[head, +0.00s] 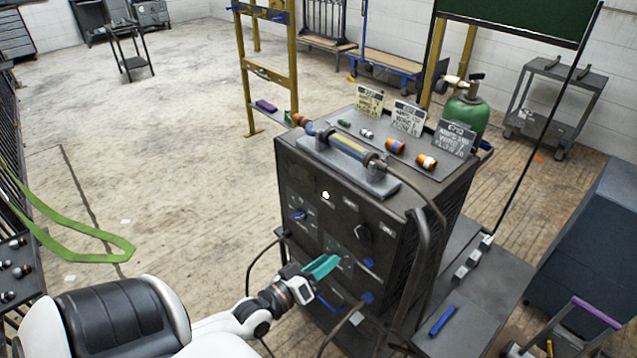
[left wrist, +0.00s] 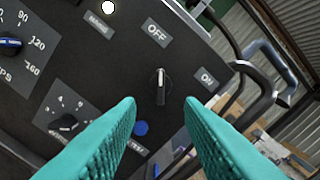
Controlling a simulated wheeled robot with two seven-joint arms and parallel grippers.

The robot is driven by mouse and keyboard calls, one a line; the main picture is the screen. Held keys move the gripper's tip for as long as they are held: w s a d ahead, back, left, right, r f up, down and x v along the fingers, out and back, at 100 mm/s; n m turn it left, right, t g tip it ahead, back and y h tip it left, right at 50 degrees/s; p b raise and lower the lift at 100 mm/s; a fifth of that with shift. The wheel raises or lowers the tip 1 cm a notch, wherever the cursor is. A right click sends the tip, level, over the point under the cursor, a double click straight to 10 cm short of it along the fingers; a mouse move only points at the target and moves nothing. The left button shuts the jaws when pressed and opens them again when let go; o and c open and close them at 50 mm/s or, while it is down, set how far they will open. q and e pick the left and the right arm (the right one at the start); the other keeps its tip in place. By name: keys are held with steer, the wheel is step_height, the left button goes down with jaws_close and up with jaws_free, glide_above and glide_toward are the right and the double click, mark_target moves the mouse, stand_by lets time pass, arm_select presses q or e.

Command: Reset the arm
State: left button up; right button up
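My left gripper (head: 322,266) is in front of the dark front panel of a welding-machine-like box (head: 335,215). Its teal fingers are open and empty; they also show in the left wrist view (left wrist: 160,103). Beyond and between the fingertips is a black rotary switch (left wrist: 160,86), with an OFF label (left wrist: 156,33) above it and an ON label (left wrist: 206,78) to its right. Its white mark points up, nearer OFF. The fingers do not appear to touch it. A white round lamp (head: 325,195) shows bright on the panel. My right gripper is not in view.
Cables hang in front of the box. A green cylinder (head: 467,118) stands behind. A dark blue cabinet (head: 590,250) is at right. Floor (head: 160,160) at left is open, apart from a green strap (head: 80,230).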

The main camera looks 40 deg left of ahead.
arm_select(q)
steer(key=shift+s, duration=0.8)
